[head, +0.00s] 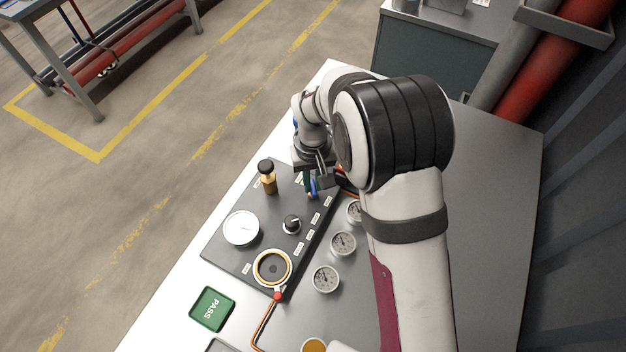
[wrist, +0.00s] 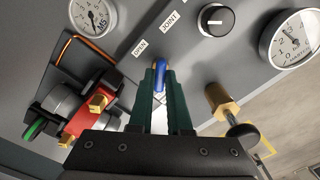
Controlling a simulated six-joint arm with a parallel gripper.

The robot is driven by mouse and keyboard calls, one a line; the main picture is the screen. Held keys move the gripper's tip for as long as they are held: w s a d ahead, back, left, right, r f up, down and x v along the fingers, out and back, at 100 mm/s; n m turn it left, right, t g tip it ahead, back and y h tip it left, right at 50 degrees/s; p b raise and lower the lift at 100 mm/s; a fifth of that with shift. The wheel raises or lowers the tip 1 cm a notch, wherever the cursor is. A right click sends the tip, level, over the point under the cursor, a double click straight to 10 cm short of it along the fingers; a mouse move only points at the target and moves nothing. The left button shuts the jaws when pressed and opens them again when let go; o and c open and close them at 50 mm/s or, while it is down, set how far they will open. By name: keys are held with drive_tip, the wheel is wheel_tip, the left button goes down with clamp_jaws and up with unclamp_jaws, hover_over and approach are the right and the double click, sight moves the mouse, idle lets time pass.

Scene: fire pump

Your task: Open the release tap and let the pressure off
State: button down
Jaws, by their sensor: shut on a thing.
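The release tap shows as a small blue lever (wrist: 160,75) on the dark panel (head: 222,247), near a label reading OPEN. My gripper (wrist: 161,92) has dark green fingers shut on the blue lever, one on each side of it. In the head view the gripper (head: 309,184) is at the far right part of the panel, with the blue lever (head: 314,187) at its fingertips. The tap's body is mostly hidden by the fingers. A white-faced gauge (head: 241,228) sits on the panel, and it also shows in the wrist view (wrist: 290,39).
A brass post with a black top (head: 268,177) stands close to the gripper. A black knob (head: 292,224) is on the panel. A red block with brass fittings (wrist: 87,114) lies left of the fingers. Small gauges (head: 343,243) line the bench, near a green PASS plate (head: 212,309).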

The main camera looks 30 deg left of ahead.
sight(313, 186)
drive_tip(key=n, duration=0.5)
drive_tip(key=shift+n, duration=2.6)
drive_tip(key=c, duration=0.9)
unclamp_jaws()
drive_tip(key=shift+o, duration=0.2)
wheel_tip(313, 186, up, 16)
